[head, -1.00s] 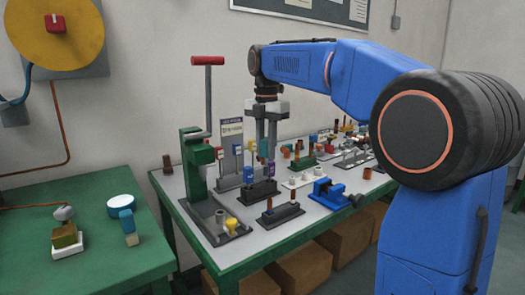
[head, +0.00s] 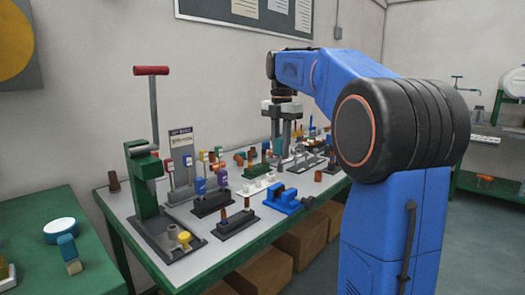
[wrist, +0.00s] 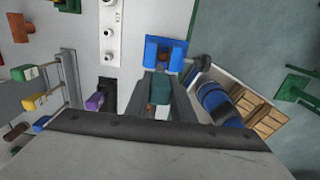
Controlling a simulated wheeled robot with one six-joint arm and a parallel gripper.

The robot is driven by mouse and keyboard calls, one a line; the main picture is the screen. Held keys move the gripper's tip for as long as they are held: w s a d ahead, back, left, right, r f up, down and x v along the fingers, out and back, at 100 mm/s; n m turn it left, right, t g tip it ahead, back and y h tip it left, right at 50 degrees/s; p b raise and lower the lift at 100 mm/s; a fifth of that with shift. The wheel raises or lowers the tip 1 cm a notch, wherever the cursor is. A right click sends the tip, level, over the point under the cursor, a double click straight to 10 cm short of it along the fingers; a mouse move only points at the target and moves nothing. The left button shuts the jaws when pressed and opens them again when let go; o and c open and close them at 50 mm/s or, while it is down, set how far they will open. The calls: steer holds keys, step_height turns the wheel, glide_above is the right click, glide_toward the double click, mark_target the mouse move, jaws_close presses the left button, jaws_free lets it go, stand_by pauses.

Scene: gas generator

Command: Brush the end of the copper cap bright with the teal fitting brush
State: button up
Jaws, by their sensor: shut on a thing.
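My gripper (head: 286,150) is shut on the teal fitting brush (wrist: 161,88), which shows between the two fingers in the wrist view. The gripper hangs over the green-edged bench. A blue vise (head: 283,203) stands near the bench's front edge; it also shows just beyond the brush in the wrist view (wrist: 151,52). A small brown-copper piece (wrist: 163,65) shows between the vise's blue sides, probably the copper cap, partly hidden by the brush. The brush appears above the vise, apart from it. How bright the cap's end is cannot be told.
A tall green press (head: 143,182) stands at the left. Cardboard boxes (head: 302,240) sit under the bench.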

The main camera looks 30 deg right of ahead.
steer(key=shift+s+d, duration=0.2)
steer(key=shift+d, duration=0.3)
steer(key=shift+f, duration=0.1)
steer(key=shift+f, duration=2.65)
steer(key=shift+f, duration=1.5)
steer(key=n, duration=0.6)
steer(key=shift+n, duration=0.3)
steer(key=m, duration=1.3)
steer(key=shift+m, duration=0.4)
